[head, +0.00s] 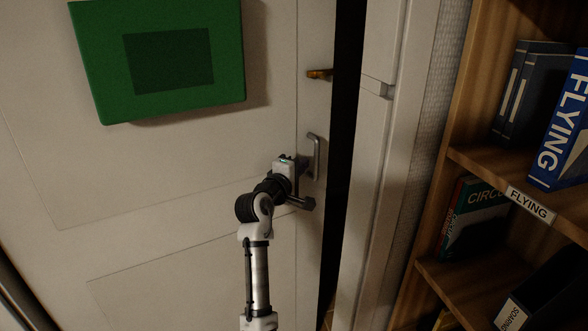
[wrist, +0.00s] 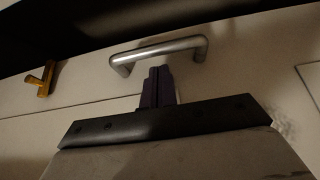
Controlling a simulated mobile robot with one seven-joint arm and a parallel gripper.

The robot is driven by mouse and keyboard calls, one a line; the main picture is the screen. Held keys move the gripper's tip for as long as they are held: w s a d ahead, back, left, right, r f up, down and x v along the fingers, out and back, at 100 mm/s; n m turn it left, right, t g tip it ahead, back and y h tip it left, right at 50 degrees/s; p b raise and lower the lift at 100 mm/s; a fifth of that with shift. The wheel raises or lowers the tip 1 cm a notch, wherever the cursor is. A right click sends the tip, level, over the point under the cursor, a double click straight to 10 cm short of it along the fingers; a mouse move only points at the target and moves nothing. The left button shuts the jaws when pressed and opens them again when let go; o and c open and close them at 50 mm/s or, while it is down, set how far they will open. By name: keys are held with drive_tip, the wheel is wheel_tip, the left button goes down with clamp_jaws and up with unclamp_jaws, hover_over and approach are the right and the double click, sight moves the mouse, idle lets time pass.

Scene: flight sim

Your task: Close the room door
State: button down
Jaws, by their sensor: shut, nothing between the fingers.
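The white room door (head: 150,190) stands slightly ajar. A dark vertical gap shows between its right edge and the frame (head: 385,150). A grey metal pull handle (head: 316,155) is fixed near that edge, and it also shows in the wrist view (wrist: 160,50). My gripper (head: 305,203) is in front of the door, just below the handle. In the wrist view its dark fingers (wrist: 160,74) are together and empty, close beside the handle bar. They are not around the bar; whether they touch the door cannot be told.
A brass latch (head: 319,74) sits on the door above the handle. A green panel (head: 110,60) is mounted on the door at upper left. A wooden bookshelf (head: 450,110) with books and binders stands to the right of the frame.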

drive_tip(key=shift+x, duration=1.4)
drive_tip(key=shift+s, duration=0.1)
drive_tip(key=s+d+m+g+h+p, duration=0.1)
drive_tip(key=s+d+h, duration=0.1)
drive_tip(key=s, duration=0.7)
drive_tip(key=s+d+m+g+h, duration=0.2)
drive_tip(key=s+d, duration=0.2)
drive_tip(key=s, duration=0.5)
drive_tip(key=shift+s+d+p, duration=0.2)
drive_tip(key=shift+s+p, duration=0.1)
drive_tip(key=shift+p, duration=0.05)
drive_tip(key=shift+s, duration=0.15)
